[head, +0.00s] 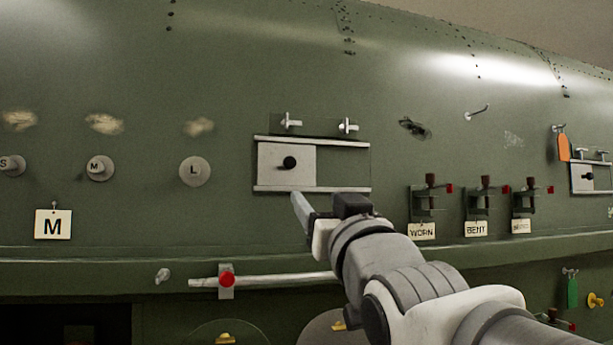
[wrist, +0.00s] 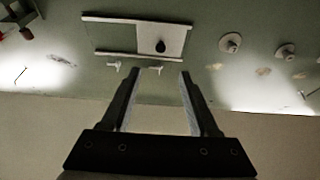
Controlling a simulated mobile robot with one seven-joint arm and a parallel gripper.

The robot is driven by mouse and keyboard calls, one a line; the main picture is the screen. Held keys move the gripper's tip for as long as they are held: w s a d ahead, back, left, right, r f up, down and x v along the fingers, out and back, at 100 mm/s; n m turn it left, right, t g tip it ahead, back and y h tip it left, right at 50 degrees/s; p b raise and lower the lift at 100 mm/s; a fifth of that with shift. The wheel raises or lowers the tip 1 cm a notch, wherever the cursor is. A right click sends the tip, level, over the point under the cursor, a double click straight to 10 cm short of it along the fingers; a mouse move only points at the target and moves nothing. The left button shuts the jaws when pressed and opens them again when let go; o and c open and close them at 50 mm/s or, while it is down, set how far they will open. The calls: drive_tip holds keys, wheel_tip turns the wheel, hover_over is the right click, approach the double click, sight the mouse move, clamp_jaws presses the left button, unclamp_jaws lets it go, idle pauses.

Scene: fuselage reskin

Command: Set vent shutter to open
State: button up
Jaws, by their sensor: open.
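The vent shutter is a pale sliding plate (head: 273,165) with a round black knob (head: 289,163). It sits at the left end of its two pale horizontal rails (head: 330,189), with dark green panel bare to its right. In the wrist view, which appears upside down, the plate (wrist: 147,41) and knob (wrist: 160,46) lie toward the right of the rails. My gripper (head: 305,207) is just below the lower rail in the head view. In the wrist view my gripper (wrist: 158,76) has its two fingers apart with nothing between them. It does not touch the knob.
Two white T-handles (head: 291,122) are above the rails. Round knobs, including one marked L (head: 195,171), are to the left. Clamps with tags such as WORN (head: 422,231) are to the right. A pale bar (head: 270,281) with a red knob runs below. A second, smaller shutter (head: 583,178) is far right.

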drive_tip(key=p, duration=0.5)
approach(290, 162)
drive_tip(key=x, duration=0.8)
drive_tip(key=shift+w, duration=0.1)
drive_tip(key=shift+c, duration=0.3)
clamp_jaws()
idle(0.7)
